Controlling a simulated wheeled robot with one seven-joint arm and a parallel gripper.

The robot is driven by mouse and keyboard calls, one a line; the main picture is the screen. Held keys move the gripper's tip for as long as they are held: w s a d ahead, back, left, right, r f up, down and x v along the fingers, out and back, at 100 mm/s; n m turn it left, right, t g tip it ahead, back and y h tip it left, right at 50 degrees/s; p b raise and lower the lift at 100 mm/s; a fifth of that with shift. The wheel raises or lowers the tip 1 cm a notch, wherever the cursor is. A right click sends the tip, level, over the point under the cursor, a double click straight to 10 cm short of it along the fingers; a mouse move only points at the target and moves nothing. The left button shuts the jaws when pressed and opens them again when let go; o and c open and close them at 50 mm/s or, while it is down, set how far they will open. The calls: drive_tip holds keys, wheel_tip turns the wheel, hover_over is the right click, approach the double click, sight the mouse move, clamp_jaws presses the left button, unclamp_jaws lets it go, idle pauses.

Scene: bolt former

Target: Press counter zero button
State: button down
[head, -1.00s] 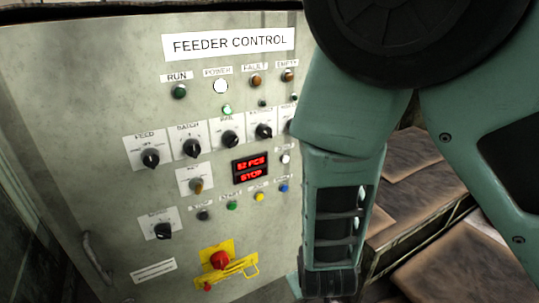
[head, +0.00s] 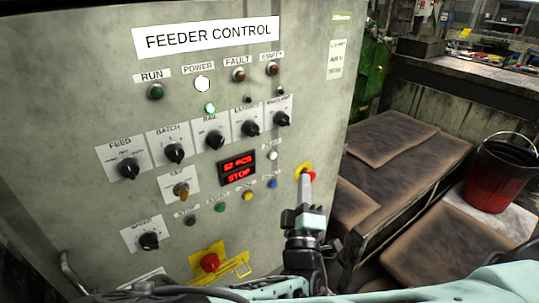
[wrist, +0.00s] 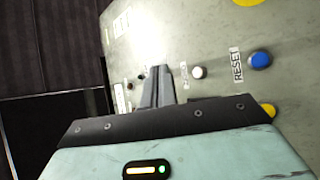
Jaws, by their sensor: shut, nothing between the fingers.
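The feeder control panel (head: 75,90) fills the left of the head view. A small white button (head: 270,155) sits right of the red-lit display (head: 238,169), with a label too small to read surely. The blue button (head: 272,184) is below it. In the wrist view the white button (wrist: 199,72) is just right of my fingers, and the blue button (wrist: 260,60), labelled RESET, is farther right. My gripper (head: 305,178) is shut and empty, right of the white button in the head view. It shows in the wrist view (wrist: 157,75) too. Contact with the panel cannot be told.
A red button on a yellow plate (head: 306,168) is partly behind my fingers in the head view. Another red button on yellow (head: 210,262) is lower down. Selector knobs line the panel. Brown-topped crates (head: 390,150) and a red bucket (head: 497,175) stand right.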

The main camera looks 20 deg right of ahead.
sight(273, 155)
drive_tip(key=w+a, duration=0.2)
drive_tip(key=w, duration=0.6)
drive_tip(key=shift+w+a, duration=0.2)
drive_tip(key=shift+a, duration=0.1)
drive_tip(key=shift+f+b, duration=0.1)
drive_tip(key=shift+b, duration=0.2)
idle(1.8)
drive_tip(key=shift+w+a, duration=0.15)
drive_tip(key=shift+w, duration=0.25)
drive_tip(key=shift+w+a+b, duration=0.15)
drive_tip(key=shift+w+b, duration=0.15)
drive_tip(key=shift+w, duration=0.1)
idle(0.6)
idle(0.3)
drive_tip(key=shift+s+d, duration=0.25)
drive_tip(key=shift+s, duration=0.6)
